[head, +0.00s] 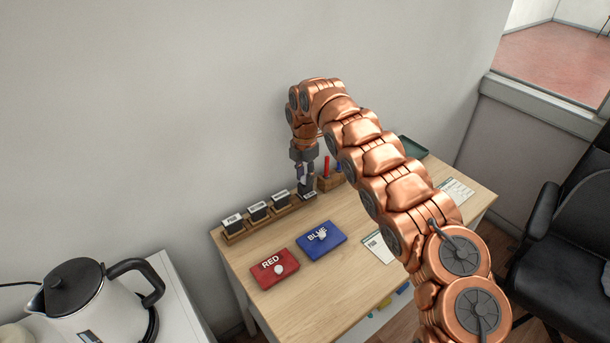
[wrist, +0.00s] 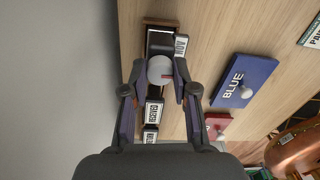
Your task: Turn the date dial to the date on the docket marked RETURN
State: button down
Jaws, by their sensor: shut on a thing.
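My gripper (wrist: 161,78) reaches down over the far right end of a wooden rack. In the head view my gripper (head: 306,188) hides the knob. A white docket (head: 379,246) lies at the middle of the desk, partly behind my arm; its heading is too small to read surely. Another docket (head: 456,190) lies further right, unreadable.
The wooden rack (head: 264,226) holds several black blocks with white labels. A red pad (head: 274,269) and a blue pad (head: 321,241) lie in front. A wooden pen holder (head: 328,184) stands close right of my gripper. A wall runs behind the desk. A kettle (head: 88,303) stands left.

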jog(key=shift+f+m+b, duration=0.1)
jog(key=shift+m+b, duration=0.3)
jog(key=shift+b, duration=0.05)
jog(key=shift+m+b, duration=0.5)
jog(key=shift+m, duration=0.2)
jog(key=m+b, duration=0.2)
jog(key=m, duration=0.2)
jog(key=m+b, duration=0.1)
jog(key=m, duration=0.3)
jog(key=shift+b, duration=0.3)
jog(key=m, duration=0.3)
jog(key=shift+m+b, duration=0.3)
jog(key=shift+b, duration=0.05)
jog(key=m, duration=0.3)
jog(key=shift+s, duration=0.1)
jog(key=shift+m+b, duration=0.35)
jog(key=shift+m, duration=5.05)
